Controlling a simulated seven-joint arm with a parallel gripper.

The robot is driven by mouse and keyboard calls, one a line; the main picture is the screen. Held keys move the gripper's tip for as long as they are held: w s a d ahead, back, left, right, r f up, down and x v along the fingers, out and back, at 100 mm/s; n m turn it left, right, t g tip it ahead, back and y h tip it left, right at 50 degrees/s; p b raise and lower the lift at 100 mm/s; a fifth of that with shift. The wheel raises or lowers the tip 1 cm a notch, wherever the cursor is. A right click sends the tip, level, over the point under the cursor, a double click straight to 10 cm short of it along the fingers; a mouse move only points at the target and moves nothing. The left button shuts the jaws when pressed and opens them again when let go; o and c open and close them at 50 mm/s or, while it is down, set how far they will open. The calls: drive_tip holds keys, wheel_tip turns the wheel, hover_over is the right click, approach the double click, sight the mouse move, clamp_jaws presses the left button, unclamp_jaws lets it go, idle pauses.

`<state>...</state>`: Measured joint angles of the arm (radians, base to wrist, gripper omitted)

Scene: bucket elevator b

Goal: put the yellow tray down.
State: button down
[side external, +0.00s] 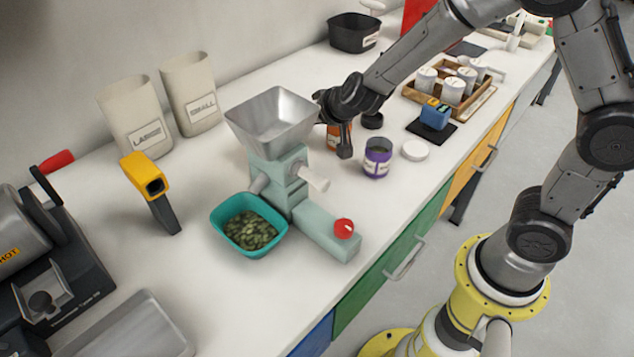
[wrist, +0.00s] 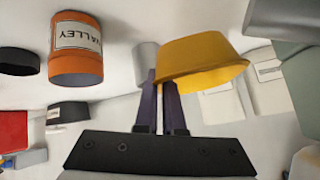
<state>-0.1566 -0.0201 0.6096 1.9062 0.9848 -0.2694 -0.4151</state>
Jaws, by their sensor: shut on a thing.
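The yellow tray (wrist: 203,60) shows in the wrist view at the fingertips of my gripper (wrist: 160,82). The dark fingers are shut on its near left edge. The tray looks empty from outside, but its inside is hidden. In the side view my gripper's dark body (side external: 345,100) is just right of the metal hopper. The yellow tray is not visible there, and the hopper stands in front of that area. What lies directly under the tray cannot be told.
The mill with its metal hopper (side external: 272,118) stands close left of my gripper. A teal tray of green pieces (side external: 222,219) sits below it. An orange can (wrist: 77,66) and purple can (side external: 377,160) are near. Two beige bins (side external: 190,95) stand at the wall.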

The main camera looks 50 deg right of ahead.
drive_tip(key=s+f, duration=0.2)
drive_tip(key=s, duration=0.1)
drive_tip(key=s+f, duration=0.1)
drive_tip(key=shift+s+a+f, duration=0.1)
drive_tip(key=shift+s+a, duration=0.15)
drive_tip(key=shift+a, duration=0.1)
hover_over(343, 182)
drive_tip(key=w, duration=0.2)
drive_tip(key=shift+w+r+n, duration=0.2)
drive_tip(key=shift+r+n, duration=0.1)
drive_tip(key=shift+r, duration=0.1)
drive_tip(key=shift+s+r+y, duration=0.1)
drive_tip(key=shift+s+y, duration=0.4)
drive_tip(key=shift+s, duration=0.6)
drive_tip(key=shift+f, duration=1.45)
drive_tip(key=shift+f, duration=0.2)
drive_tip(key=c, duration=1)
unclamp_jaws()
